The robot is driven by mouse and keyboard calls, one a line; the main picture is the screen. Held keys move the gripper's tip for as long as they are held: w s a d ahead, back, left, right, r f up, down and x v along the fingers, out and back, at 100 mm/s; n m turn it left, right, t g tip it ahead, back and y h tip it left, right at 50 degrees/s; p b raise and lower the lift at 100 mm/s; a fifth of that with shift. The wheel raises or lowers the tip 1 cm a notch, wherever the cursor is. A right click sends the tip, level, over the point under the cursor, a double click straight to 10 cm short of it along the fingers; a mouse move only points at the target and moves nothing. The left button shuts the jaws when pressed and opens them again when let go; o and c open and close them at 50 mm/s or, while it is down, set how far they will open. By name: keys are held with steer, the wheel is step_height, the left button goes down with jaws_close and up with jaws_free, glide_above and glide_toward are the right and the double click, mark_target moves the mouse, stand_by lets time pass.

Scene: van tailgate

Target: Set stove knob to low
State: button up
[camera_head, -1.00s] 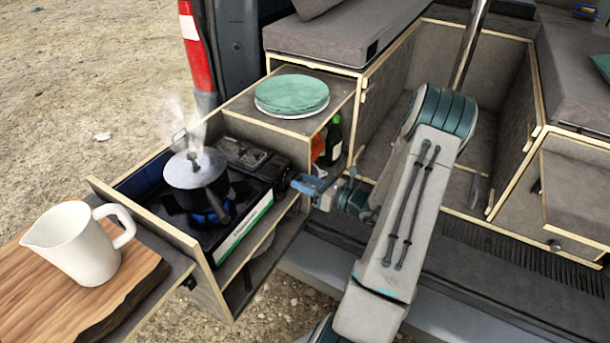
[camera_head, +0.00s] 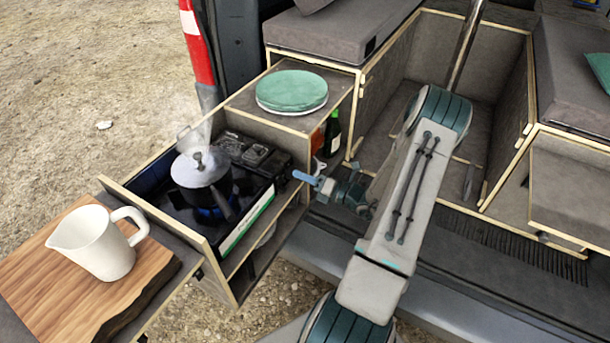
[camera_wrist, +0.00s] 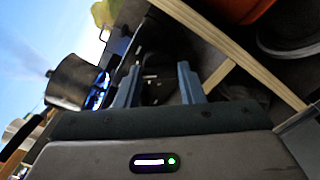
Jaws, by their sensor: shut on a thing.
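My gripper (camera_head: 308,178) is at the right-hand end of the black camp stove (camera_head: 250,153), by its front side. In the wrist view its two blue-grey fingers (camera_wrist: 157,90) stand on either side of a dark stove knob (camera_wrist: 155,88), shut on it. The knob's setting cannot be read, and in the head view the knob cannot be made out. A steaming pot (camera_head: 203,180) with a lid sits on the burner. A blue flame shows under it, also in the wrist view (camera_wrist: 98,92).
A white jug (camera_head: 98,243) stands on a wooden board (camera_head: 45,290) at the left. A green round stack (camera_head: 292,92) sits on the cabinet behind the stove. A bottle (camera_head: 332,133) stands in the open cabinet right beside my gripper.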

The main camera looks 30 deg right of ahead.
stand_by(0.4)
steer(key=o, duration=1)
steer(key=b+v, duration=0.2)
steer(key=v, duration=1.2)
